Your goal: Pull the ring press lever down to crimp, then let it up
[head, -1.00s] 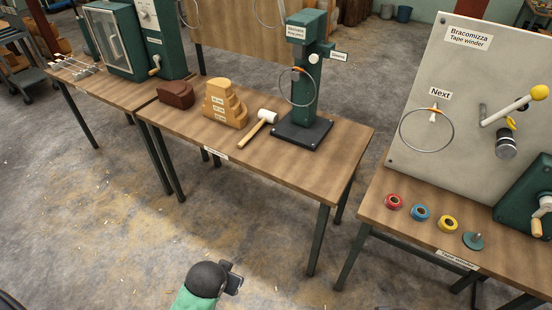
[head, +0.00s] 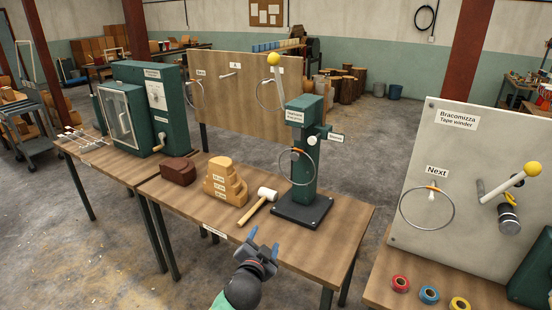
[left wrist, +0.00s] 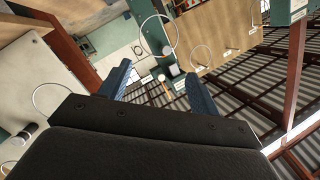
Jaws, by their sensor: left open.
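The green ring press (head: 303,150) stands on a black base plate on the middle table in the head view. Its pale lever (head: 279,85) points up from the head of the press, with a yellow knob (head: 273,59) on top. A thin metal ring (head: 296,165) hangs at the front of the press column. My left gripper (head: 264,240) is open and empty at the table's front edge, in front of and below the press, apart from it. Its two blue fingers (left wrist: 158,70) stand spread in the left wrist view. My right gripper is not in view.
A mallet (head: 257,206), a stepped wooden block (head: 225,182) and a brown block (head: 178,170) lie left of the press. A ring board (head: 230,92) stands behind. The tape winder panel (head: 455,165) stands to the right, across a gap.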

